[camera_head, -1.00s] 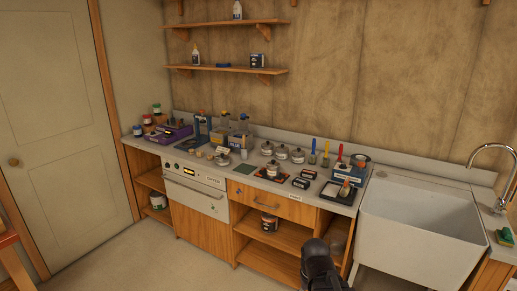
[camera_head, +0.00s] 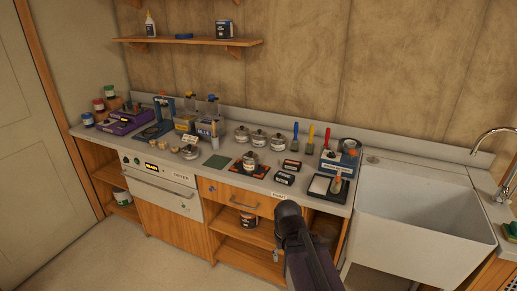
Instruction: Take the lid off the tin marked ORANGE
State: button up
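Three small lidded tins stand in a row at the back of the counter: the left tin (camera_head: 242,134), the middle tin (camera_head: 258,137) and the right tin (camera_head: 276,142). Another lidded tin (camera_head: 250,161) stands on a dark and red mat in front of them. Their labels are too small to read, so I cannot tell which one is marked ORANGE. A dark part of my arm rises at the bottom centre, in front of the cupboard. No gripper fingers can be made out.
Two small dark boxes (camera_head: 284,178) lie right of the mat. Brushes (camera_head: 310,140) stand behind a tray (camera_head: 322,187). A white sink (camera_head: 425,220) is at the right, an oven (camera_head: 160,183) at the left. A larger tin (camera_head: 248,220) stands on the shelf below.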

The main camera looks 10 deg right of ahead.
aim_at(250, 157)
jog(key=i, duration=0.9)
jog(key=u, duration=0.1)
